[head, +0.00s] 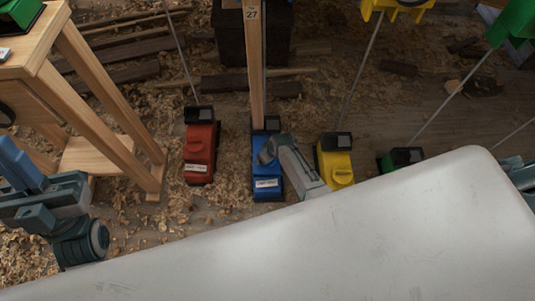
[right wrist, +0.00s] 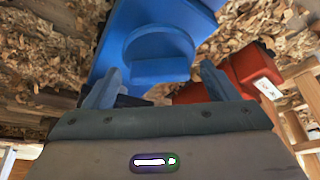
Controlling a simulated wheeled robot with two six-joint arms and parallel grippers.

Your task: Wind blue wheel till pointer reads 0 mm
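A blue winding unit (head: 266,180) stands on the shavings-strewn floor at the foot of a tall wooden post (head: 255,60) tagged 27. In the right wrist view its round blue wheel (right wrist: 158,48) has a raised bar across it. My right gripper (right wrist: 160,87) is open, its fingertips apart just below the wheel with the bar's line between them; I see no contact. In the head view it (head: 268,152) covers part of the blue unit. No pointer or scale is readable.
A red unit (head: 200,150) stands left of the blue one, a yellow unit (head: 336,162) right, and a green unit (head: 403,158) farther right. Thin rods rise from them. A wooden stand (head: 100,95) is at the left. A dark box (head: 230,40) stands behind the post.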

